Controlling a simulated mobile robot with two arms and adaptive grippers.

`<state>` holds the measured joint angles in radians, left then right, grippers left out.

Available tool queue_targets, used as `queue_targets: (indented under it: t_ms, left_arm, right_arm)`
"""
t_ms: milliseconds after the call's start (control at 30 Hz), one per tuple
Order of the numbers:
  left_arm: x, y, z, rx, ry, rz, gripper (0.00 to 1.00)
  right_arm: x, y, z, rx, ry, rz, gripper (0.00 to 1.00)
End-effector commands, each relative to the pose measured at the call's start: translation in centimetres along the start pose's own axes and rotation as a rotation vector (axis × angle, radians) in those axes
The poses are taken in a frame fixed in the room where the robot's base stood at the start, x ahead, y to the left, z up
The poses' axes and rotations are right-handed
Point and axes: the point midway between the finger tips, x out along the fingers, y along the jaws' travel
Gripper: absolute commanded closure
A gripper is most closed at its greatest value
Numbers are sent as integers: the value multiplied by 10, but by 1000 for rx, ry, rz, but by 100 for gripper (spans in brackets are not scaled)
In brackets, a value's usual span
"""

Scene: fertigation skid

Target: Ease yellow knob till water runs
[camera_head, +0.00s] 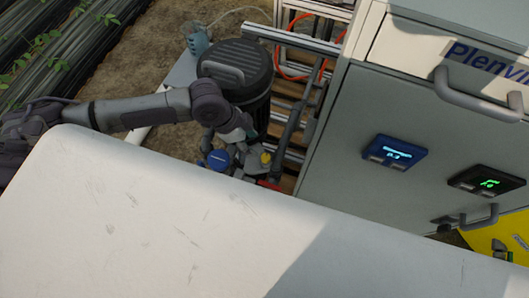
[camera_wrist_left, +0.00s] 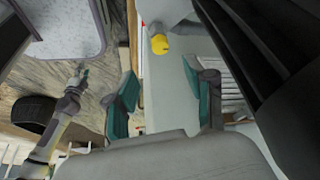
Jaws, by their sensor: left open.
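The yellow knob (camera_head: 265,158) shows in the head view just beyond the white surface's far edge, among grey fittings. In the left wrist view the yellow knob (camera_wrist_left: 159,44) sits above the gap between my fingertips, on a grey fitting. My left gripper (camera_wrist_left: 163,88) is open with teal finger pads wide apart and nothing between them. In the head view my left gripper (camera_head: 236,138) is beside the knob, up and left of it, partly hidden by its own arm. A grey arm, seemingly my right, shows in the left wrist view with its small gripper (camera_wrist_left: 79,77); its jaws are unclear.
A blue round cap (camera_head: 218,160) sits left of the knob. A black lidded drum (camera_head: 237,68) stands close behind my left arm. A grey cabinet (camera_head: 345,125) with displays and handles stands to the right. A blue-grey jug (camera_head: 197,39) is at the back.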

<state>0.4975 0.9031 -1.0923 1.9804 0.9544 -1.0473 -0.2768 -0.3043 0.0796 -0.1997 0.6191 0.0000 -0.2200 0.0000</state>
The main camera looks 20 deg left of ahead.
Motion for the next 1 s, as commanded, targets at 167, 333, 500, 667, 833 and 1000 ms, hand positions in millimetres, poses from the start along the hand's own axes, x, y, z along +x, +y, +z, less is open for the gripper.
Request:
queue_targets:
  t_ms: [167, 333, 500, 667, 833, 1000]
  left_arm:
    - [42, 0, 0, 0, 0, 1, 46]
    - [73, 0, 0, 0, 0, 0, 46]
    - [92, 0, 0, 0, -1, 0, 46]
    - [98, 0, 0, 2, 0, -1, 46]
    - [99, 0, 0, 1, 0, -2, 46]
    - [98, 0, 0, 1, 0, -2, 62]
  right_arm:
    - [6, 0, 2, 0, -2, 0, 60]
    - [10, 0, 0, 0, 0, 0, 60]
    - [12, 1, -1, 0, 2, 1, 60]
    - [13, 1, -2, 0, 4, 1, 60]
    - [13, 1, -3, -1, 5, 1, 60]
    - [13, 1, -3, -1, 5, 1, 60]
